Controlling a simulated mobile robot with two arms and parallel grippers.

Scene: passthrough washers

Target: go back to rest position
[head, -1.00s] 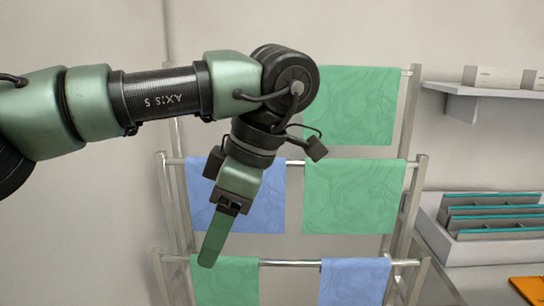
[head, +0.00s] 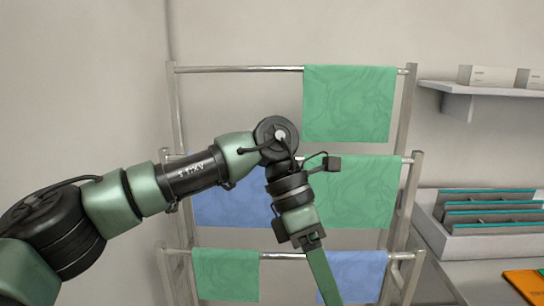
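My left arm comes in from the left, and its gripper (head: 325,280) points down in front of the rack, seen edge-on. I cannot tell whether its fingers are apart; nothing shows in it. My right gripper is out of view. The metal rack (head: 402,130) holds green and blue cloths. A green cloth (head: 348,105) hangs on the top rail. A blue cloth (head: 225,208) and another green cloth (head: 362,195) hang on the middle rail, both partly behind my arm. A green cloth (head: 226,275) and a blue cloth (head: 362,274) hang on the bottom rail.
At the right, a grey tray (head: 490,247) with teal-edged dividers stands on a counter (head: 455,280) beside an orange item (head: 526,284). A wall shelf (head: 490,91) with white boxes is above it. The upper left is bare wall.

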